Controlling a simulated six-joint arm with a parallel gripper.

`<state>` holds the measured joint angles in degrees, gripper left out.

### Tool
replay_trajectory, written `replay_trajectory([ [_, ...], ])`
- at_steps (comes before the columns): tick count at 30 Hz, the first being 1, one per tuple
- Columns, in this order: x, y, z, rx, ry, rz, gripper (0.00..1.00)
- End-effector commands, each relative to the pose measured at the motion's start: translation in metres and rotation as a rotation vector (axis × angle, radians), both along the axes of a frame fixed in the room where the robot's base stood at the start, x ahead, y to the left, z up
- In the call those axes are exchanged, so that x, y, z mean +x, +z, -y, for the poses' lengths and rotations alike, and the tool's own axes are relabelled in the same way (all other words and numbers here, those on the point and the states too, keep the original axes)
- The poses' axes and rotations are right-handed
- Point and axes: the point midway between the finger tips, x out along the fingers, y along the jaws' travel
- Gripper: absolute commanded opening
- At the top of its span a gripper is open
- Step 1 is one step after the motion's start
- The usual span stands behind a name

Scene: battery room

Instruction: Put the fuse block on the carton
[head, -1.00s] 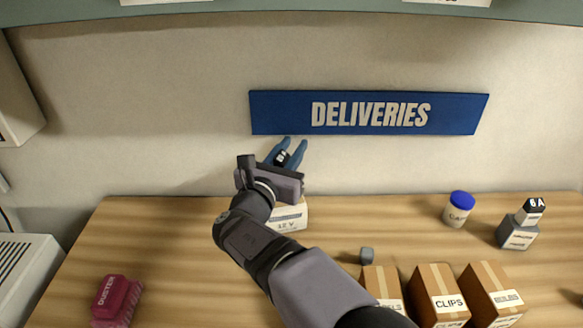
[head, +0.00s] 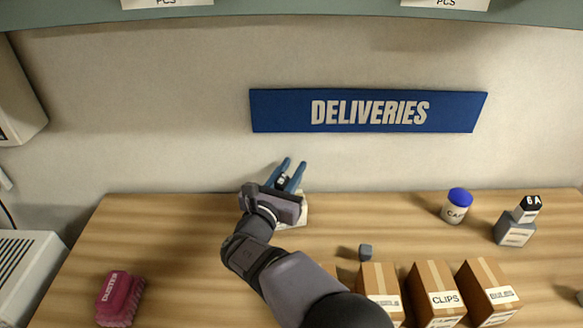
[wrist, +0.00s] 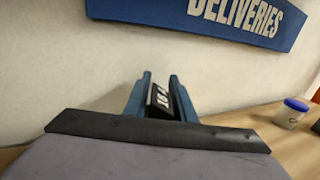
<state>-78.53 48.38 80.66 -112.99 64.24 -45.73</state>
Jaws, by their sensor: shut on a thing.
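My gripper (head: 294,172), with blue fingers, is shut on a small black fuse block (head: 283,181) with a white marking. The fuse block also shows between the fingers in the wrist view (wrist: 161,99); the marking is too small to read surely. My gripper is over or just behind a white box (head: 303,211) near the back of the bench, mostly hidden by my wrist. I cannot tell whether the fuse block touches it. Brown cartons stand at the front right: one with a partly hidden label (head: 376,277), one marked CLIPS (head: 437,280) and one marked BULBS (head: 484,278).
A small grey cube (head: 365,251) lies behind the cartons. A white jar with a blue lid (head: 456,206) and a grey block (head: 514,232) topped by a black 6 A piece (head: 528,205) stand at the right.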

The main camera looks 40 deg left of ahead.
Motion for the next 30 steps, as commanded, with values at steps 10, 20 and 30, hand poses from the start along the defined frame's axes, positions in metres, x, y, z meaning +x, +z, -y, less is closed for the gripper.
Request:
replay_trajectory([
  [10,0.0,-0.004,0.0,0.001,0.0,0.0,0.26],
  [20,0.0,-0.003,0.0,0.001,0.0,0.0,0.42],
  [30,-0.016,0.0,0.005,0.001,0.002,0.0,0.42],
])
